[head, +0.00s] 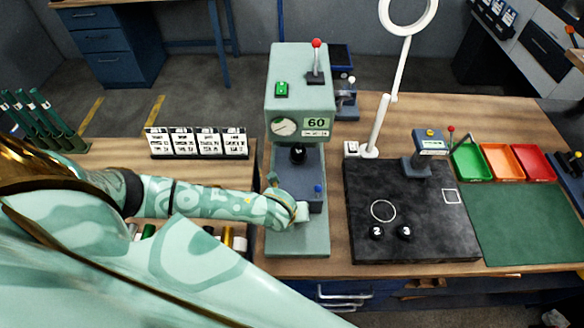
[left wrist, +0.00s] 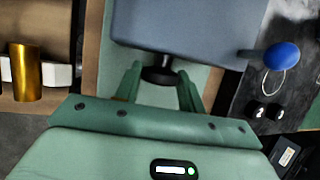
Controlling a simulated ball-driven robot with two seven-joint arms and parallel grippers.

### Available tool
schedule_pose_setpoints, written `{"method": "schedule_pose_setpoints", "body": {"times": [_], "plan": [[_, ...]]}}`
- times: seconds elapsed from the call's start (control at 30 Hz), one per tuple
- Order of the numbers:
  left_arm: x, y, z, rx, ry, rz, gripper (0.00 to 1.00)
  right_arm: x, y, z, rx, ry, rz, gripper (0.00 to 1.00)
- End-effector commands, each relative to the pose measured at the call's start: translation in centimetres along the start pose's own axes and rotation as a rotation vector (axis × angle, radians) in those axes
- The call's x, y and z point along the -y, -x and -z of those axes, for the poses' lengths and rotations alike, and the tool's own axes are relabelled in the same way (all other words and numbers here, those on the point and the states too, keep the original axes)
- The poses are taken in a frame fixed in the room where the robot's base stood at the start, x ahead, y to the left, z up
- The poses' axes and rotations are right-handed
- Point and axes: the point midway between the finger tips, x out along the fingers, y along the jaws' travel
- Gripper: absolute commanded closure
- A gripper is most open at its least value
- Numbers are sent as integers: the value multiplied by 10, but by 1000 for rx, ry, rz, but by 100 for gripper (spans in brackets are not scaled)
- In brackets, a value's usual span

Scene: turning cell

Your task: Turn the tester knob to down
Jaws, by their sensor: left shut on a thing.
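The tester (head: 300,95) is a pale green machine with a round gauge, a "60" display, a green button and a red-tipped lever on top. Its blue-grey block (left wrist: 185,30) carries a black knob (left wrist: 158,75) on the side facing me. My left gripper (head: 303,212) is at the front of this block. In the left wrist view its two green fingers (left wrist: 160,82) stand on either side of the knob and are shut on it. The hand hides the knob in the head view. The knob's pointing direction cannot be told. My right gripper is not in view.
A blue-tipped lever (left wrist: 281,56) sticks out at the block's right. A black mat (head: 400,215) with two black knobs lies right of the tester. Green, orange and red trays (head: 502,178) stand farther right. Label cards (head: 197,157) stand at the left, above a brass cylinder (left wrist: 25,72).

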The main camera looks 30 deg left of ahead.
Motion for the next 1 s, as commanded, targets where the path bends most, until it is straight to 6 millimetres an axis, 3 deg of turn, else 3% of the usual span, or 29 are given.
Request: {"method": "schedule_pose_setpoints", "body": {"times": [0.27,0.47,1.0], "plan": [[-6,-3,2,0,95,230,83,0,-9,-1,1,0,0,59],[-9,-7,4,-1,168,404,83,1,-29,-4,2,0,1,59],[-13,-13,8,-4,352,834,83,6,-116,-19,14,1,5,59]]}}
